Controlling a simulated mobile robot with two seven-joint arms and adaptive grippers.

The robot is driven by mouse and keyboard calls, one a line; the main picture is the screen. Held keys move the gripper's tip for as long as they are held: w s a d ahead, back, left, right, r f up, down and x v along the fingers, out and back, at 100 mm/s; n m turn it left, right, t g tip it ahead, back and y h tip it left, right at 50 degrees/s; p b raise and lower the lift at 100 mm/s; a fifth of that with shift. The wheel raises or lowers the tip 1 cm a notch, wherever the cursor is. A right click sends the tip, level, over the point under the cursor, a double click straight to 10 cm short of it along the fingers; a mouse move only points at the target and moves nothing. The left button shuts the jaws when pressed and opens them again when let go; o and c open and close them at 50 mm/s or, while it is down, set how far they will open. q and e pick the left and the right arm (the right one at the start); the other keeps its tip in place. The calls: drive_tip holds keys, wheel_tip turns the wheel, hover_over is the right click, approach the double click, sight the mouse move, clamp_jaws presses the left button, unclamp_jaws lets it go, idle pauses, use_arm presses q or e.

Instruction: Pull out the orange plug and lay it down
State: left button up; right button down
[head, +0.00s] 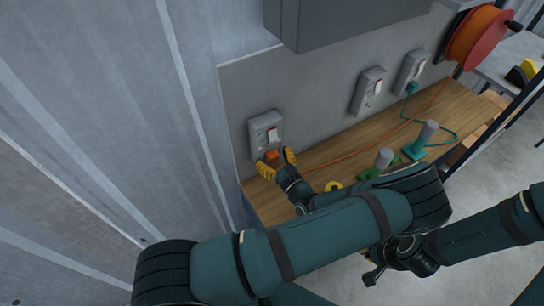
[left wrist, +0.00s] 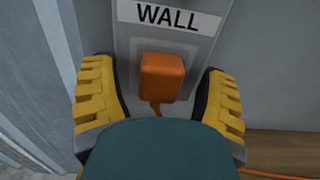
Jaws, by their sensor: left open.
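The orange plug (head: 272,155) sits in the left wall socket (head: 262,132), low on the wall panel. In the left wrist view the plug (left wrist: 162,77) is below a label reading WALL, with its orange cord hanging from its underside. My left gripper (head: 275,160) is open, with one yellow finger on each side of the plug. In the left wrist view its fingers (left wrist: 160,90) stand apart from the plug, with a gap on both sides. My right gripper is not clearly seen; only part of that arm shows at the right.
A wooden bench (head: 330,155) runs below the panel. The orange cord (head: 375,150) lies along it. Two more sockets (head: 369,90) and an orange cable reel (head: 475,38) are further right.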

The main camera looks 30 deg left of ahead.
sight(275, 160)
idle(0.7)
use_arm(q)
clamp_jaws()
drive_tip(key=shift+d, duration=0.15)
drive_tip(key=shift+p+v, duration=0.4)
drive_tip(key=shift+v, duration=2.45)
